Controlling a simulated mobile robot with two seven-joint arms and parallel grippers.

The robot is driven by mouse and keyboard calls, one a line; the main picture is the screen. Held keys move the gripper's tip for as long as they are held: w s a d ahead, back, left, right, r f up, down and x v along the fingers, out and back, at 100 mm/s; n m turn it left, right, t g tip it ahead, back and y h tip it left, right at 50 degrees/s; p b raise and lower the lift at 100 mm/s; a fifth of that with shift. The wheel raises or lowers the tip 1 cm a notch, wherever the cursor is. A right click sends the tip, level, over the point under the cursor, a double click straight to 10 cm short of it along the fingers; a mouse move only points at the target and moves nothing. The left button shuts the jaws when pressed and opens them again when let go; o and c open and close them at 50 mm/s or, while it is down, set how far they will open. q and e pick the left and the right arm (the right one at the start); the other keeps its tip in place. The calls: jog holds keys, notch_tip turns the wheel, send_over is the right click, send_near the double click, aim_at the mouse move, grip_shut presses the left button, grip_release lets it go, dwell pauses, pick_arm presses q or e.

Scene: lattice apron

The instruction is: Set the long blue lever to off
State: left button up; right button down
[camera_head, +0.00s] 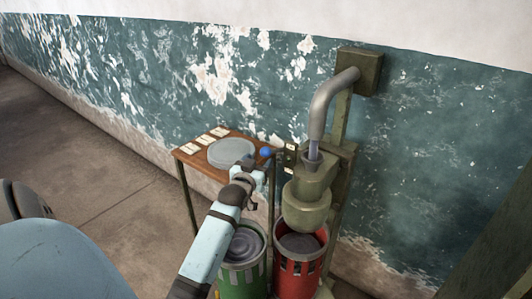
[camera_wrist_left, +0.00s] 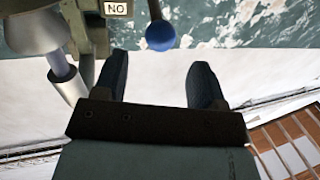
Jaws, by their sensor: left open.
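The lever's blue ball knob (camera_head: 265,152) shows just beyond my left gripper, at the left side of an olive-green machine (camera_head: 310,190). In the left wrist view the blue knob (camera_wrist_left: 160,37) hangs at the end of a dark rod, centred just past the fingertips and apart from them. A small plate (camera_wrist_left: 116,9) beside the rod reads "NO" in this view. My left gripper (camera_head: 258,168) is open, with nothing between its fingers; its fingers (camera_wrist_left: 159,62) show spread in the wrist view. Most of the rod is hidden in the head view. My right gripper is not in view.
A small wooden table (camera_head: 185,154) with a round grey lid (camera_head: 231,151) and cards stands left of the machine. A green can (camera_head: 243,279) and a red can (camera_head: 299,270) stand below. A peeling wall (camera_head: 120,70) runs behind. Floor at left is clear.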

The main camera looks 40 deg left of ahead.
aim_at(263, 155)
pick_arm(q)
jog(key=x, duration=0.6)
jog(key=shift+w+a, duration=0.2)
jog(key=shift+w, duration=0.2)
